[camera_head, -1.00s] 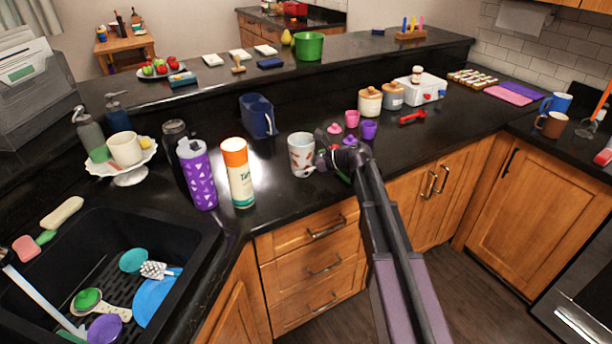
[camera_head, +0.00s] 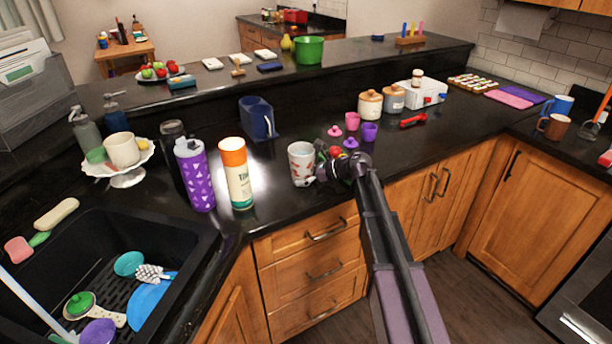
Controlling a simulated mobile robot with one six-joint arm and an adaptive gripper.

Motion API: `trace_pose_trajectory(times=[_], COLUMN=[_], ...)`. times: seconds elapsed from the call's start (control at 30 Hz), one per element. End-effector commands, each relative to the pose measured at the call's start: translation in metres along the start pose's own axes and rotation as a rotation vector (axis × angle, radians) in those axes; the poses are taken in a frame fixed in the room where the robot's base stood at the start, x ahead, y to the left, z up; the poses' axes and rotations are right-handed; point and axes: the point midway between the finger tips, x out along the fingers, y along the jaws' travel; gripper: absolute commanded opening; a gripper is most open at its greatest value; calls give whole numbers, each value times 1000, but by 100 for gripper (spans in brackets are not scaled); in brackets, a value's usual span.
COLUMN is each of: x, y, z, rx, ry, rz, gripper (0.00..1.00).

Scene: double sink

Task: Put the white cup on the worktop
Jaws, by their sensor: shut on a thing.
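A white cup with reddish markings (camera_head: 301,160) is upright at the front part of the black worktop (camera_head: 285,208), right of the orange-topped bottle. My gripper (camera_head: 316,177) reaches it from the right and is shut on its right side. The fingers are small and partly hidden by the wrist. The cup's base looks very close to the worktop; I cannot tell whether it touches. A plain cream-white cup (camera_head: 122,150) stands on a white cake stand (camera_head: 127,180) at the left.
An orange-and-white bottle (camera_head: 236,175) and a purple bottle (camera_head: 195,175) stand left of the held cup. A blue holder (camera_head: 257,118) is behind it. Small pink and purple cups (camera_head: 369,131) are behind my arm. The black sink (camera_head: 195,235) lies at front left.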

Motion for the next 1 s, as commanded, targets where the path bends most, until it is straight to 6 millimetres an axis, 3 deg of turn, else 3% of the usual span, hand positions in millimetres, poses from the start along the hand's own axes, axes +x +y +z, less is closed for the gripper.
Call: trace_pose_trajectory(times=[0.03,0.07,0.1,0.77,1.0], x=[1,0,0,-3,-38], y=[0,0,0,0,0], z=[-2,-1,-1,7,7], rx=[1,0,0,0,2], ry=[-2,0,0,0,0], rz=[0,0,0,0,-2], gripper=[30,97,100,100,100])
